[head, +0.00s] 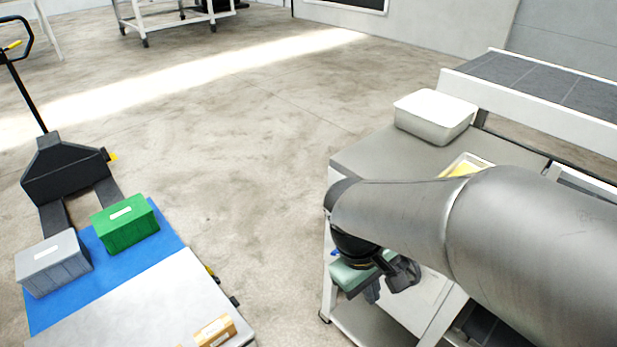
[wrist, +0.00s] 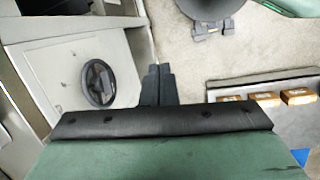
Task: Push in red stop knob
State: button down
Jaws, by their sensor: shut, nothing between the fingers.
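No red stop knob shows in either view. In the wrist view my gripper (wrist: 158,72) is shut and empty, its two dark fingers side by side. To their left is the pale side panel (wrist: 62,62) of the machine, which carries a black handwheel (wrist: 99,83). The fingertips are apart from the handwheel, right of the panel's edge. In the head view my gripper (head: 374,292) hangs below my arm beside the machine's front left end. My arm hides much of the machine.
A white bin (head: 435,115) stands on the grey machine table (head: 375,155), near a tray with something yellow (head: 465,165). A conveyor (head: 545,80) lies behind. At left, a pallet truck (head: 65,165) stands by grey (head: 52,265) and green (head: 125,225) crates. The floor between is clear.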

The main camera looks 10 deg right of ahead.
jog(key=w+a+f+n+t+h+b, duration=0.2)
jog(key=w+f+n+h+b, duration=0.75)
jog(key=w+n, duration=0.2)
jog(key=w+a+f+n+t+h+b, duration=0.2)
jog(key=w+a+n+t+b, duration=0.1)
jog(key=w+a+n+t, duration=0.5)
jog(key=w+a+t, duration=0.1)
jog(key=w+a, duration=0.1)
jog(key=a, duration=0.1)
jog(key=shift+w+a+h+b, duration=0.25)
jog(key=shift+h+b, duration=0.1)
jog(key=shift+b, duration=0.05)
jog(key=shift+n, duration=0.25)
jog(key=b+x, duration=0.1)
jog(key=x, duration=1.3)
jog(key=shift+w, duration=0.1)
